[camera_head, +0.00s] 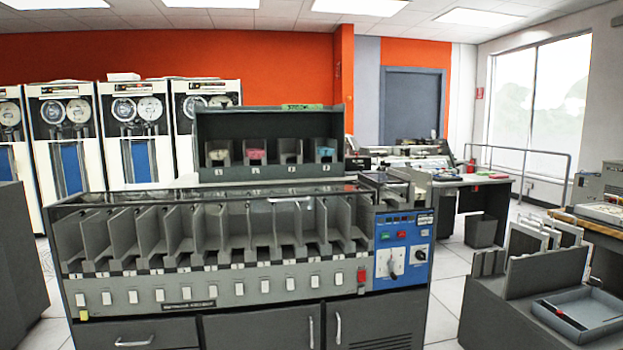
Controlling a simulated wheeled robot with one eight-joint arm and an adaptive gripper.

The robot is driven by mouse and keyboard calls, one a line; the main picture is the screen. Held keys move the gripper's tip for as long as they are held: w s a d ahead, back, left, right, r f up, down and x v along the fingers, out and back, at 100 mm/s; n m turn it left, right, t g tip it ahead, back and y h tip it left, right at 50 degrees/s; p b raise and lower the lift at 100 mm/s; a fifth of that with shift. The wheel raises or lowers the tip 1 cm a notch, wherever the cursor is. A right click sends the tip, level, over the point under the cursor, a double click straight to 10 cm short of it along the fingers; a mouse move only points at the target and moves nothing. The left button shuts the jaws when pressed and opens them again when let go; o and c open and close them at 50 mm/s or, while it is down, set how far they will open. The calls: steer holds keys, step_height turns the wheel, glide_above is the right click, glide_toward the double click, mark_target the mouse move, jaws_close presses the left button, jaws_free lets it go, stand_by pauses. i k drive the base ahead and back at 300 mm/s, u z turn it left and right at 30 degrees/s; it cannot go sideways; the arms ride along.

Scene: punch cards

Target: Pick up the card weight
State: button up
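I cannot single out the card weight with certainty at this size. A grey card sorter (250,290) stands in front of me, with a row of slanted pockets that look empty. At its right end is a blue control panel (404,248) with knobs and small coloured buttons. A grey feed unit (385,182) sits above that panel, and its small parts are hard to make out. On the rack (270,125) behind the pockets, several small bins hold pale, pink and blue items. My gripper is not in view.
A low grey cabinet (510,312) at the right bears upright grey plates and a blue-grey tray (580,315) with a small red item. A desk (475,184) stands behind, beside a dark bin (481,231). Tape drives (135,130) line the back left. Tiled floor shows between sorter and cabinet.

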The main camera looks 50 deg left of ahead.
mark_target(348, 173)
steer(key=u, duration=1.6)
steer(key=i, duration=1)
steer(key=z, duration=0.05)
